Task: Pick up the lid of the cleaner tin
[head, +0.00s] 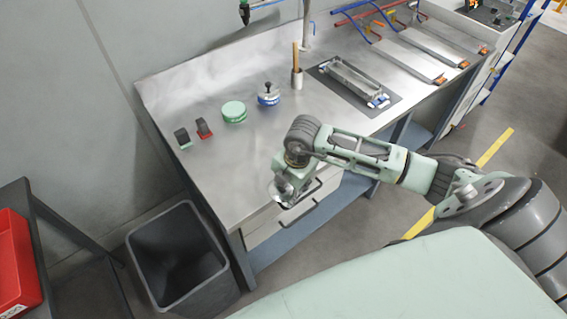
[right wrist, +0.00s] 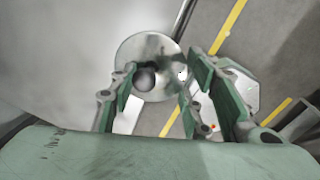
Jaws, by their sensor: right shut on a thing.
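My right gripper (head: 284,192) is in front of the bench's front edge, beside the drawers. It is shut on a round, shiny metal lid (right wrist: 150,50) with a dark round knob (right wrist: 145,78). In the right wrist view the knob lies between the fingers (right wrist: 160,100). In the head view only a bright sliver of the lid (head: 277,192) shows. A blue-and-white tin (head: 268,99) with a black knob on top and a round green tin (head: 234,112) stand on the bench. I cannot tell which is the cleaner tin. My left gripper is not in view.
The metal bench (head: 213,171) has free room at its front left. Two small blocks (head: 183,139) (head: 203,129) lie left of the tins. A cup with a brush (head: 297,78) and a tray (head: 352,84) stand right. A dark bin (head: 160,285) stands beside the bench.

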